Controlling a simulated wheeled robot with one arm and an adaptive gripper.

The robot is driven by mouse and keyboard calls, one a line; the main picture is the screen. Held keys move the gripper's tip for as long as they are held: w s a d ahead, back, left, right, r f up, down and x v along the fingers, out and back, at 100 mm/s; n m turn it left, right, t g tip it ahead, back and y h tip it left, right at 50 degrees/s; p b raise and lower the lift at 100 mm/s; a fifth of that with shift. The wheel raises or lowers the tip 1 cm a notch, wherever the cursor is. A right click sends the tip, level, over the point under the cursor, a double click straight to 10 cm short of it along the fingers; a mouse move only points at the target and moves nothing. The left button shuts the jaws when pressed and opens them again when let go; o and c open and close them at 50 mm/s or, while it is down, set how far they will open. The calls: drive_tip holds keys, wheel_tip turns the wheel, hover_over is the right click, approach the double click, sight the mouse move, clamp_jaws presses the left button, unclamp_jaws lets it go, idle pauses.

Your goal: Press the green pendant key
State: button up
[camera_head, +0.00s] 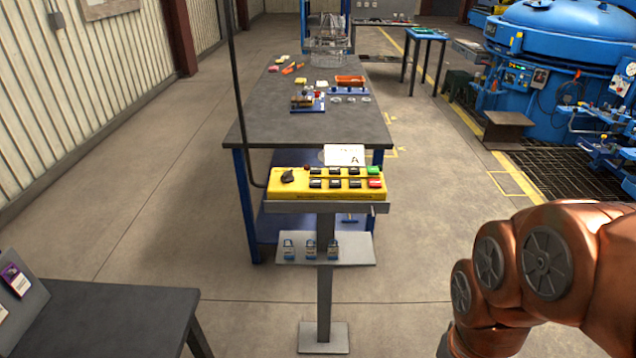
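The yellow pendant box (326,184) lies on a grey shelf on top of a post, near the middle of the view. A green key (373,171) sits at its upper right corner. A red key (375,183) is just below the green one. Several black keys and a black rotary knob (288,176) fill the rest of its face. My arm shows at the lower right, well apart from the pendant. My gripper is outside the picture.
A dark workbench (262,118) with small parts stands right behind the pendant. Several padlocks hang on a lower plate (350,249) of the post. A black cable (236,100) rises at the pendant's left. A dark table (105,318) stands at the lower left. The floor right of the post is clear.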

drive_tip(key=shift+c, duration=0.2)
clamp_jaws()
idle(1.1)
